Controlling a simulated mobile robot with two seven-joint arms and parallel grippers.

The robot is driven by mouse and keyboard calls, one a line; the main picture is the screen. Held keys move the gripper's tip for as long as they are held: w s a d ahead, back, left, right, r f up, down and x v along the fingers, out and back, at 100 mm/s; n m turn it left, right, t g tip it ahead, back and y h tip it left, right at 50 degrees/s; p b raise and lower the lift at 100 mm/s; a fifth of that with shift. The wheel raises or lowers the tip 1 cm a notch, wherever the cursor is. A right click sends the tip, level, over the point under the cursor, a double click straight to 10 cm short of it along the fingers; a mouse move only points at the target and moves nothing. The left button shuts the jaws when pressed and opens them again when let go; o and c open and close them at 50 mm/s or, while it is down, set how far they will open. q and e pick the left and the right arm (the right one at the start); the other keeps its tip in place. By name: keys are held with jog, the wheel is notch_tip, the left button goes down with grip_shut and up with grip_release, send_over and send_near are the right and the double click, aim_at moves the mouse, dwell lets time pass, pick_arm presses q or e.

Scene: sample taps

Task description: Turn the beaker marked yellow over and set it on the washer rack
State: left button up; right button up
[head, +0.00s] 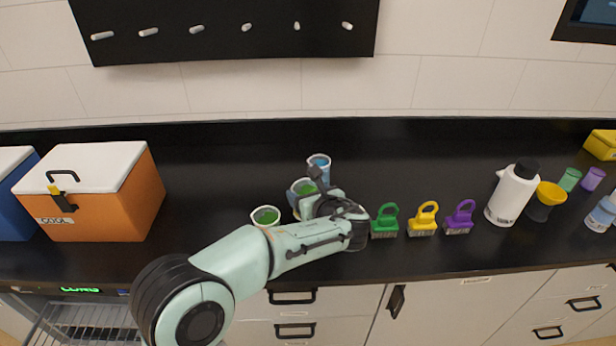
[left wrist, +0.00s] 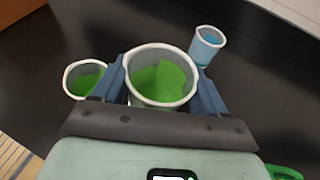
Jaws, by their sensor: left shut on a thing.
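My left gripper (left wrist: 162,92) is shut on a grey beaker with green inside (left wrist: 160,75), its fingers on either side of the wall. The beaker is upright, open end up; I cannot tell whether it touches the counter. In the head view the held beaker (head: 301,189) is partly hidden by my left gripper (head: 308,200). A second beaker with green inside (head: 266,216) stands left of it, and a beaker with blue inside (head: 319,164) stands behind it. I see no yellow mark on any beaker. A wire rack (head: 90,328) shows at lower left. My right gripper is out of view.
An orange cooler (head: 110,205) stands at left on the black counter. Green, yellow and purple brushes (head: 422,219) stand right of my gripper, then a white bottle (head: 512,194) and a yellow funnel (head: 549,194). A black peg board (head: 225,30) hangs on the wall.

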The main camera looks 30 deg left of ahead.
pick_arm(q)
notch_tip(320, 180, down, 7)
jog(key=shift+f+b, duration=0.2)
jog(key=shift+b, duration=0.1)
jog(key=shift+f, duration=0.2)
jog(key=o, duration=1.1)
jog(key=shift+b, duration=0.3)
jog(key=v, duration=1.3)
jog(key=shift+r, duration=0.15)
